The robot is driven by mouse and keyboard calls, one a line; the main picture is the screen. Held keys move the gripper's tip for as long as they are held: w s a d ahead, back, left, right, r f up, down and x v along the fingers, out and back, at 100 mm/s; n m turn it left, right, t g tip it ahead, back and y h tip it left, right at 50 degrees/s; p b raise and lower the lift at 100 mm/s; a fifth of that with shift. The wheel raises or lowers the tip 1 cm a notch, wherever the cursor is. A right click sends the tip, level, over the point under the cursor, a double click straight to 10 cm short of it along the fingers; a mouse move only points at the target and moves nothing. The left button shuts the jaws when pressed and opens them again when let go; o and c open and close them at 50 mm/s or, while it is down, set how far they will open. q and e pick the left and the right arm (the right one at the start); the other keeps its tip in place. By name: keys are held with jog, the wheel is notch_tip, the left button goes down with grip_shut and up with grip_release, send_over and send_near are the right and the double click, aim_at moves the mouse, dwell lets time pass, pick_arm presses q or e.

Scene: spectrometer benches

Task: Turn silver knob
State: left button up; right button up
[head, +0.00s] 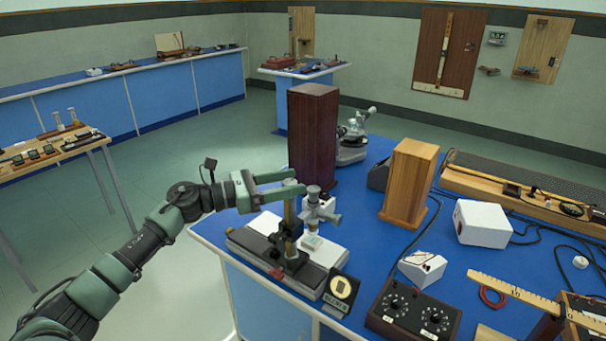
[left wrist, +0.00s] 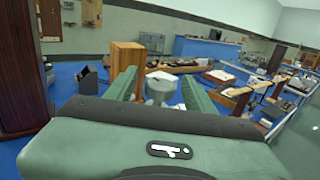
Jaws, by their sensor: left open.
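A small instrument stands near the left edge of the blue bench, with a black and white base (head: 262,243), a brass column (head: 289,213) and a silver tube part (head: 314,206) beside it. A silver knob (head: 290,183) tops the column. My left gripper (head: 296,181) reaches in from the left at knob height, its two green fingers open around the knob. In the left wrist view the silver knob (left wrist: 160,84) shows between the spread fingers, with gaps beside it; I cannot tell if either finger touches it. My right gripper is not in view.
A dark wooden box (head: 313,135) stands close behind the instrument, and a lighter wooden box (head: 409,185) to its right. Bare blue bench (head: 364,250) lies between.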

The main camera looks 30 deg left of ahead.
pick_arm(q)
jog(key=p+x, duration=0.1)
jog(key=x, duration=0.2)
jog(key=shift+w+d, duration=0.2)
jog(key=shift+c, duration=0.3)
grip_shut()
